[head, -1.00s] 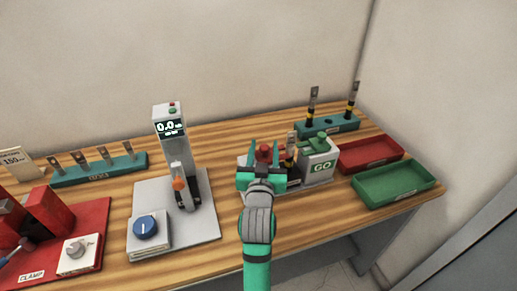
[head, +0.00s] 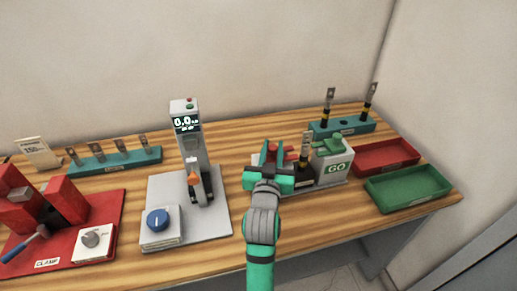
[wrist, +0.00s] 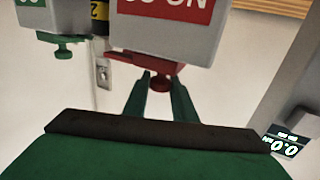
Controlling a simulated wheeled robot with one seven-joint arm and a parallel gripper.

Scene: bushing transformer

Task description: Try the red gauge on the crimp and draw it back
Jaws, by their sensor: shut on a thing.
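The red gauge (wrist: 150,62) is a grey block with a red NO GO label and a red handle ending in a round knob; it hangs upside down in the wrist view. In the head view its red top (head: 271,150) is partly hidden behind my gripper (head: 271,155). My gripper's green fingers (wrist: 160,90) are shut on the red knob. The crimped part (head: 305,147), with a lug and a yellow and black band, stands upright between the red gauge and the green GO gauge (head: 333,160). Whether the red gauge touches the crimp is hidden.
A red tray (head: 412,164) and green tray (head: 367,195) lie at right. A teal rack (head: 312,131) with two banded parts is behind. The grey tester (head: 184,225) and red clamp (head: 112,222) stand left. Wood between tester and gauges is clear.

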